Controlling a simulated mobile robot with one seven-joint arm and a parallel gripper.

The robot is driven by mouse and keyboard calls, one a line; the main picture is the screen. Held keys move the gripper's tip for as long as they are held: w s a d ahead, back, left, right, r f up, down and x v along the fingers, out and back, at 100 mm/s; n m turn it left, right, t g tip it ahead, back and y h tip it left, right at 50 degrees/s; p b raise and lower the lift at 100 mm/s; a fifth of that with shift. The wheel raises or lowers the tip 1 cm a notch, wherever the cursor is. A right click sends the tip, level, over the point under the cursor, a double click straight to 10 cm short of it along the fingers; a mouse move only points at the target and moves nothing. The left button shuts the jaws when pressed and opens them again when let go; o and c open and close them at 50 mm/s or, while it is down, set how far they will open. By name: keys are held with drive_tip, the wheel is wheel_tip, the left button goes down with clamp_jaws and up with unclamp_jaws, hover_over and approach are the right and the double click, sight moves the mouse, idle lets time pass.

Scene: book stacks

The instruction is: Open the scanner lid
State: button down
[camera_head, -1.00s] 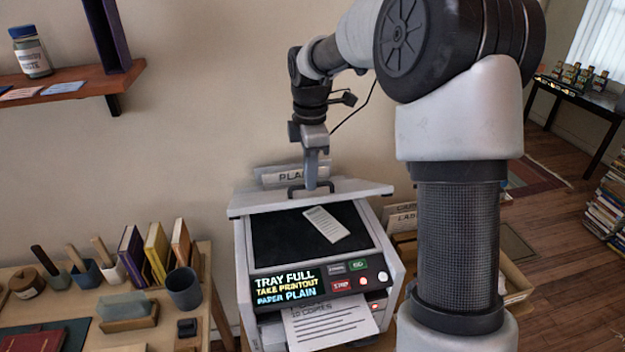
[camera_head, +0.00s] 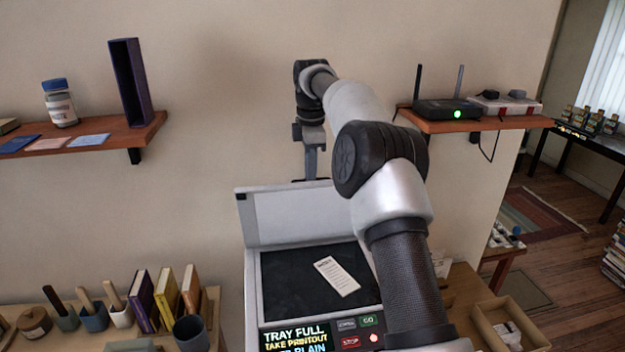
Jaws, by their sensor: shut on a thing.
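The scanner (camera_head: 253,290) stands on the table, its dark glass bed (camera_head: 295,285) uncovered. Its light grey lid (camera_head: 300,220) stands raised at the back edge, close to upright, with its pale inner side facing me. A white printed slip (camera_head: 337,277) lies on the glass. My gripper (camera_head: 312,178) is at the top edge of the lid, pointing down, shut on the lid handle, which is mostly hidden behind the lid.
A left shelf (camera_head: 100,135) holds a jar and a purple holder. A right shelf (camera_head: 475,124) holds a router (camera_head: 445,108). Books and pots stand left of the scanner. An open box (camera_head: 508,322) sits to its right. My arm covers the scanner's right side.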

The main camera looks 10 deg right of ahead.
drive_tip(key=shift+w+f, duration=0.35)
drive_tip(key=shift+f, duration=0.1)
drive_tip(key=shift+w+r, duration=0.1)
drive_tip(key=c, duration=2.3)
unclamp_jaws()
drive_tip(key=o, duration=0.5)
drive_tip(key=shift+w+f, duration=0.3)
drive_tip(key=shift+w, duration=0.25)
drive_tip(key=shift+c, duration=0.2)
drive_tip(key=shift+s+r, duration=0.1)
drive_tip(key=shift+r, duration=0.15)
drive_tip(key=shift+s+r, duration=0.1)
drive_tip(key=shift+s, duration=0.1)
